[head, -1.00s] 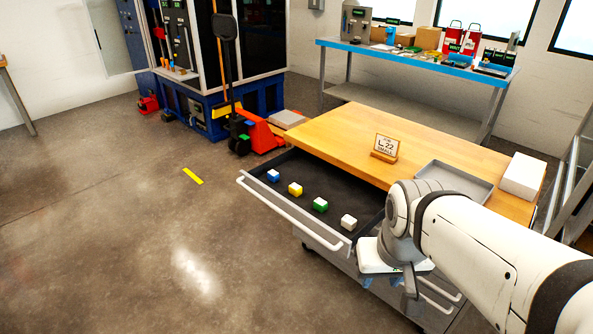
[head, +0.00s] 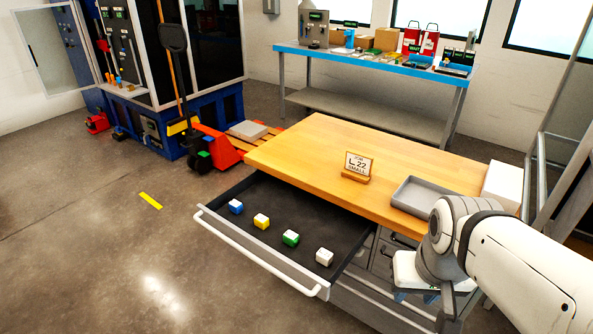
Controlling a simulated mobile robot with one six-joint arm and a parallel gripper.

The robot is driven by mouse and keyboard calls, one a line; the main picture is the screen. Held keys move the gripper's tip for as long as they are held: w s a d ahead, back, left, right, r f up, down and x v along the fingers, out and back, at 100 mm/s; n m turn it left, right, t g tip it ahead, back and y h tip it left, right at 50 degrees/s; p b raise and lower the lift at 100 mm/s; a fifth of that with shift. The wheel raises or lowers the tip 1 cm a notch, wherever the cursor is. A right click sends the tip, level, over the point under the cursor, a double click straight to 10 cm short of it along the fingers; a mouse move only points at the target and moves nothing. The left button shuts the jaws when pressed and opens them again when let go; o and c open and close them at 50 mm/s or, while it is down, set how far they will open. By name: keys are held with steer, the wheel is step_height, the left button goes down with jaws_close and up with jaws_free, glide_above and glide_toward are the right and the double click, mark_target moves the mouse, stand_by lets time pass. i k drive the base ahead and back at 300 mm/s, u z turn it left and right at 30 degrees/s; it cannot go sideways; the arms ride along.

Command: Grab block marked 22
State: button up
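Four small blocks lie in a row in the open dark drawer: blue (head: 236,207), yellow (head: 261,221), green (head: 291,238) and white (head: 324,257). Each has pale parts; no number on them is readable. A small sign (head: 358,166) on the wooden tabletop reads 22 with other small text. My gripper (head: 417,297) hangs at the lower right, beside the drawer and right of the white block, apart from all blocks. Its bluish fingertips are partly hidden below its white body, and their opening is unclear.
The drawer (head: 255,257) juts out from the wooden table (head: 310,150), with a white handle bar along its front. A grey tray (head: 405,205) and a white box (head: 503,183) sit on the tabletop. An orange pallet jack (head: 215,148) stands behind left.

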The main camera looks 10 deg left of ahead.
mark_target(261, 221)
steer(key=z, duration=0.2)
steer(key=i, duration=1)
steer(key=u, duration=0.55)
